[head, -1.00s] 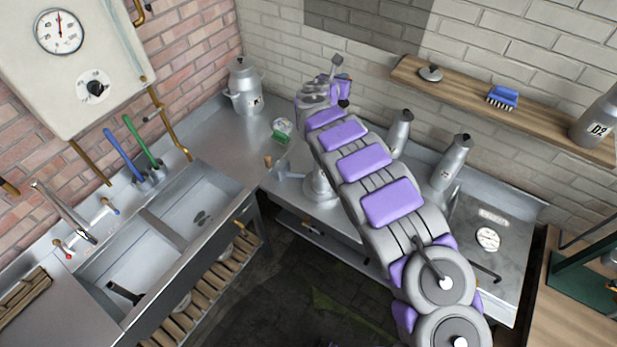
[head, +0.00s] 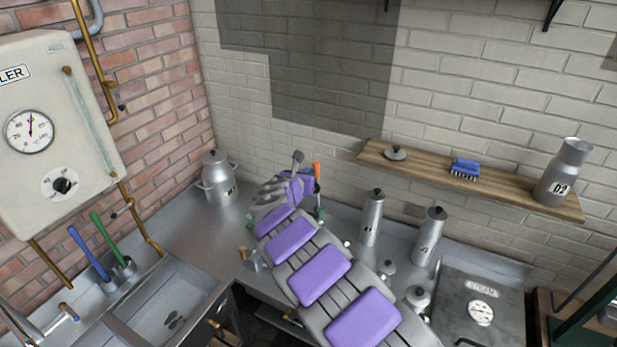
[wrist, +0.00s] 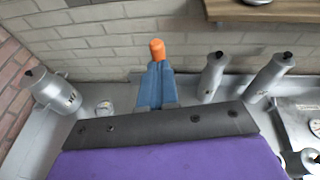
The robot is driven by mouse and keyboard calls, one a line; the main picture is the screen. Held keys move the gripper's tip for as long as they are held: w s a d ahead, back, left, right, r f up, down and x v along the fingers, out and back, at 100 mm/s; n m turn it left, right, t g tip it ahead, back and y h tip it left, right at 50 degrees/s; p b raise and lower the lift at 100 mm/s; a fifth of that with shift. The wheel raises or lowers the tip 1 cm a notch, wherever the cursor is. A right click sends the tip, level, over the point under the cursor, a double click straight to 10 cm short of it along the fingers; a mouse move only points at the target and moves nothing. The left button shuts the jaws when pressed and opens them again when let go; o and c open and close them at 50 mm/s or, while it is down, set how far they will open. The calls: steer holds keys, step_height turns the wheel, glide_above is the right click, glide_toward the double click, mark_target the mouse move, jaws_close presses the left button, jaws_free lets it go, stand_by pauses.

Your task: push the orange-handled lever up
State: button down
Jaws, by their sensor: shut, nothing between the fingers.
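The lever's orange handle (head: 316,170) shows in the head view just right of the end of my arm, in front of the tiled back wall. Its lower part and mount are mostly hidden by my arm. My gripper (head: 297,158) is raised above the back counter, to the left of the handle. In the wrist view the orange handle (wrist: 157,49) shows right beyond the tip of my shut, empty gripper (wrist: 156,72). Whether they touch, I cannot tell.
A churn (head: 217,178) stands in the left corner. Two tall metal cans (head: 372,218) (head: 428,237) stand right of my arm. A wooden shelf (head: 480,182) holds a lid, a blue brush (head: 465,169) and a can (head: 563,172). The sink (head: 165,305) is at lower left.

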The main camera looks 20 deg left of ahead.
steer(key=s+r, duration=0.4)
steer(key=s, duration=0.1)
steer(key=shift+s, duration=0.3)
steer(key=shift+a, duration=0.3)
